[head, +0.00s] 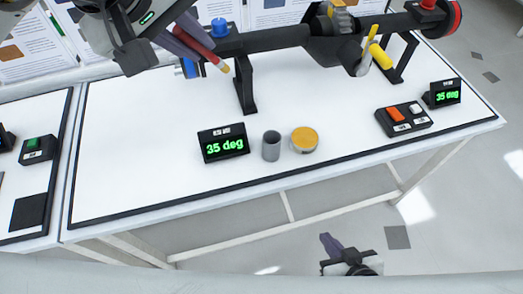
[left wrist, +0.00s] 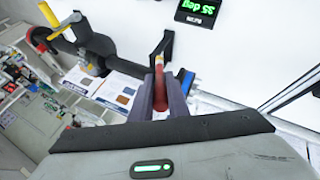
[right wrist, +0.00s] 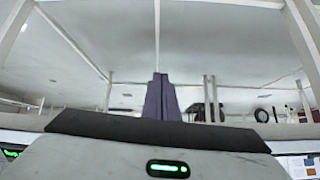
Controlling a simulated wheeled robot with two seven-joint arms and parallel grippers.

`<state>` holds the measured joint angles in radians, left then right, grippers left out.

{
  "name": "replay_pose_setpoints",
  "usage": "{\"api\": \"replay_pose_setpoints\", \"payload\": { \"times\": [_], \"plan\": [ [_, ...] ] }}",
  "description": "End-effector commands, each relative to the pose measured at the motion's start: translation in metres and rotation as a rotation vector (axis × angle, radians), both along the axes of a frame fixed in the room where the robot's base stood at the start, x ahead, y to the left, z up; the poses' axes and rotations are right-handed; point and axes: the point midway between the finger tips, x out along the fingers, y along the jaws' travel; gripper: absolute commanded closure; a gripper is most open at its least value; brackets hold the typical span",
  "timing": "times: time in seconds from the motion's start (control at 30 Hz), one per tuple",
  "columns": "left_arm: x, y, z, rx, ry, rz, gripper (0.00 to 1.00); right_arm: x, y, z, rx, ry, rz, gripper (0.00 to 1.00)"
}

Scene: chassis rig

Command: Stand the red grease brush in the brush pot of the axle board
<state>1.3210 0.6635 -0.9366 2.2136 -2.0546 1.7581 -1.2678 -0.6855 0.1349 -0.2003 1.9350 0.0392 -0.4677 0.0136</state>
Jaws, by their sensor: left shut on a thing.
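The red grease brush (head: 198,46) is held between the purple fingers of my left gripper (head: 201,50), above the back of the table. Its pale yellow tip slants down to the right. In the left wrist view, the brush (left wrist: 159,88) sits between the fingers (left wrist: 160,92). The brush pot (head: 271,146) is a grey, open-topped cylinder standing upright near the table's front edge, to the right of and nearer than the brush. No brush shows in it. My right gripper (head: 331,245) is in front of the table, low over the floor. Its fingers (right wrist: 160,98) are together and empty.
An angle display (head: 223,143) stands left of the pot and a yellow-topped tin (head: 304,139) close on its right. A dark axle (head: 280,39) on stands (head: 246,85) crosses the back. A switch box (head: 403,119) is at right. The front left of the table is clear.

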Motion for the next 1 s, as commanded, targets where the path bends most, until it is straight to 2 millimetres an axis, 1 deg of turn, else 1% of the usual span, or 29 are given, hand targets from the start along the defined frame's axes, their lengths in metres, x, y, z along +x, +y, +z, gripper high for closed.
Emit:
{"api": "replay_pose_setpoints", "payload": {
  "times": [0.03, 0.1, 0.2, 0.3, 0.37, 0.6, 0.77, 0.9, 1.0],
  "plan": [
    [-0.009, -0.02, -0.027, -0.005, 0.001, -0.071, 1.0, 0.0, 0.003, -0.025, 0.001, -0.001, 0.005, 1.0],
    [-0.02, -0.039, -0.039, -0.006, -0.003, -0.152, 1.0, 0.002, 0.006, -0.034, 0.003, -0.005, 0.01, 1.0],
    [-0.032, -0.059, -0.049, -0.01, -0.006, -0.238, 1.0, 0.005, 0.011, -0.04, 0.009, -0.015, 0.016, 1.0],
    [-0.04, -0.07, -0.055, -0.013, -0.008, -0.288, 1.0, 0.005, 0.013, -0.043, 0.011, -0.013, 0.019, 1.0],
    [-0.042, -0.073, -0.062, -0.013, -0.007, -0.302, 1.0, 0.006, 0.013, -0.043, 0.01, -0.015, 0.019, 1.0],
    [-0.043, -0.073, -0.102, -0.012, -0.005, -0.306, 1.0, 0.009, 0.014, -0.038, 0.012, -0.024, 0.019, 1.0],
    [-0.043, -0.073, -0.116, -0.012, -0.008, -0.304, 1.0, 0.009, 0.014, -0.039, 0.012, -0.025, 0.019, 1.0],
    [-0.043, -0.073, -0.138, -0.013, -0.006, -0.304, 1.0, 0.009, 0.013, -0.041, 0.012, -0.024, 0.017, 1.0],
    [-0.043, -0.073, -0.149, -0.012, -0.008, -0.304, 1.0, 0.009, 0.013, -0.041, 0.012, -0.024, 0.017, 1.0]
  ]
}}
